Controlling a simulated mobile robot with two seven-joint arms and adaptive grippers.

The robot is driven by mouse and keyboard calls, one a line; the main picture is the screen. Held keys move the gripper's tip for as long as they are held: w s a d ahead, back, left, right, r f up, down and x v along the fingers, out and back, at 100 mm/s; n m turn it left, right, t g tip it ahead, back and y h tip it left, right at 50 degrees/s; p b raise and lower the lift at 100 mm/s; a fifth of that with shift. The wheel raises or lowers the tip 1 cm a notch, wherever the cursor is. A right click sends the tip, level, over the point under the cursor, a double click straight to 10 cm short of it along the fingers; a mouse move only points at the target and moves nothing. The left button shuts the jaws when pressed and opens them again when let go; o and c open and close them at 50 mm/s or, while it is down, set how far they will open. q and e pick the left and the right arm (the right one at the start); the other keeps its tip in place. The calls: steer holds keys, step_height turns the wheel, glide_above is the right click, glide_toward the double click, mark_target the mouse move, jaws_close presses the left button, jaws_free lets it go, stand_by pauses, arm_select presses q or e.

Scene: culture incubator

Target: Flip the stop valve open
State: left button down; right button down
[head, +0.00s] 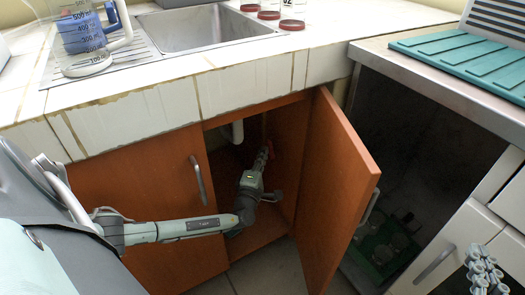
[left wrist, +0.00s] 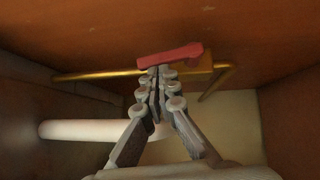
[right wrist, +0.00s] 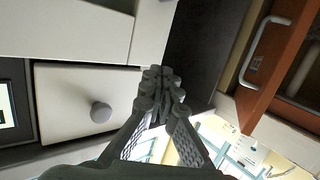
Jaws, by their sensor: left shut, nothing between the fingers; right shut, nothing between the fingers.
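The stop valve is in the open sink cabinet. In the left wrist view its red handle (left wrist: 170,55) lies roughly along a thin brass pipe (left wrist: 110,75), just beyond my left gripper (left wrist: 157,76). The left fingers are shut and empty, with their tips just below the handle; I cannot tell whether they touch it. In the head view my left gripper (head: 264,158) reaches deep into the cabinet, and a bit of red shows by its tips. My right gripper (head: 484,268) is shut and empty at the lower right, outside the cabinet; it also shows in the right wrist view (right wrist: 160,80).
The right cabinet door (head: 335,190) stands open beside my left arm; the left door (head: 140,200) is shut. A white pipe (left wrist: 95,130) crosses the cabinet. White drawers (head: 450,240) stand near my right gripper.

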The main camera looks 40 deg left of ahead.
arm_select(q)
steer(key=shift+w+d+r+p, duration=0.15)
steer(key=shift+w+r+p, duration=0.15)
steer(key=shift+p, duration=0.5)
arm_select(e)
steer(key=s+d+f+g+h, duration=0.3)
steer(key=d+f, duration=0.3)
steer(key=f, duration=0.2)
steer(key=shift+s+d+f+m+g, duration=0.2)
steer(key=shift+s+m+g, duration=0.15)
steer(key=shift+g, duration=0.55)
steer(key=shift+s, duration=0.1)
